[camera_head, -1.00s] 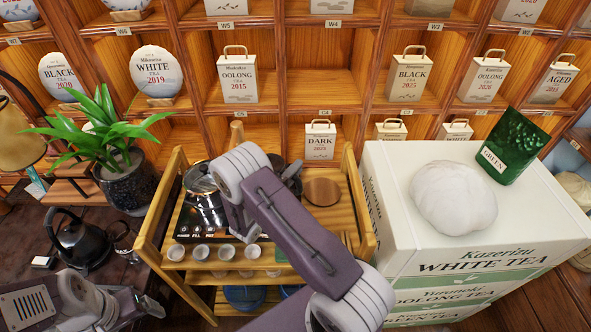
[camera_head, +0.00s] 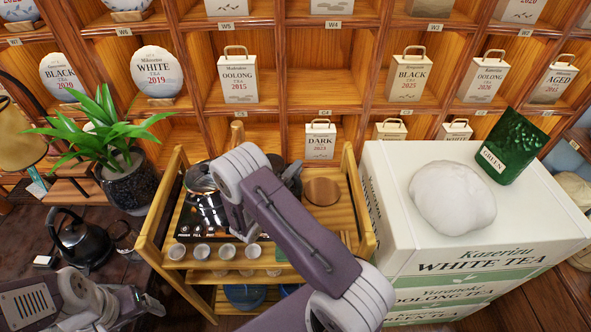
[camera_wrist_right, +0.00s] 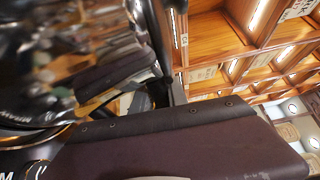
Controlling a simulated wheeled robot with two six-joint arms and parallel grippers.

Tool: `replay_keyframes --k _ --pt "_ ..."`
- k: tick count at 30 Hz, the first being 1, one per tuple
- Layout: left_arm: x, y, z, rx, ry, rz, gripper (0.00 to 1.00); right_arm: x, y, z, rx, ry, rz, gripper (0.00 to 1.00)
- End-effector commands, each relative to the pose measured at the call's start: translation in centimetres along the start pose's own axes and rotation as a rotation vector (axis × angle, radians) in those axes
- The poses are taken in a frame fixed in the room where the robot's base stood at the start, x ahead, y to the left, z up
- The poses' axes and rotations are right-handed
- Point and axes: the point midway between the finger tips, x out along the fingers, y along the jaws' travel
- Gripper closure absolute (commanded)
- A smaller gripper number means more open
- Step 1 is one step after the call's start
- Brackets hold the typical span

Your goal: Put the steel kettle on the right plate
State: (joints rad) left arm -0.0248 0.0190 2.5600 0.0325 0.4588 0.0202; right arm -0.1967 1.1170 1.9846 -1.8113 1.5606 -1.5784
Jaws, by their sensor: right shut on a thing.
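The shiny steel kettle (camera_head: 203,205) is at the left of the cart top, at the black two-plate stove with white panel marks (camera_head: 197,230). Whether its base touches the left plate cannot be told. My right gripper (camera_head: 240,228) is at the kettle's right side, shut on it, probably at the handle; my own arm hides the grip. In the right wrist view the kettle's mirror-like body (camera_wrist_right: 90,60) fills the left side. The right plate is hidden behind my right arm. My left gripper (camera_head: 148,305) is low at the left, away from the kettle; its jaws are unclear.
Small white cups (camera_head: 201,252) line the cart's front edge. A dark pot (camera_head: 290,172) and a round wooden disc (camera_head: 322,192) are behind my right arm. A black kettle (camera_head: 80,242) and a potted plant (camera_head: 128,185) stand left; white tea boxes (camera_head: 470,255) stand right.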

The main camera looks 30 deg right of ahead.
Motion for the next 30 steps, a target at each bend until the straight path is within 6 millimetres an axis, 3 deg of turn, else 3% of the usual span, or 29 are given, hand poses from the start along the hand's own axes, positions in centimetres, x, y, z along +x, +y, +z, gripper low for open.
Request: replay_keyframes --k 26,27,30 --pt "0.9 0.0 0.1 0.000 0.000 0.000 0.18 0.0 1.1 0.0 0.004 0.000 -0.004 1.00" --pt "0.8 0.0 0.1 0.000 0.000 0.000 0.18 0.0 1.1 0.0 0.004 0.000 -0.003 0.73" --pt "0.8 0.0 0.1 0.000 0.000 0.000 0.18 0.0 1.1 0.0 0.003 0.000 -0.003 0.72"
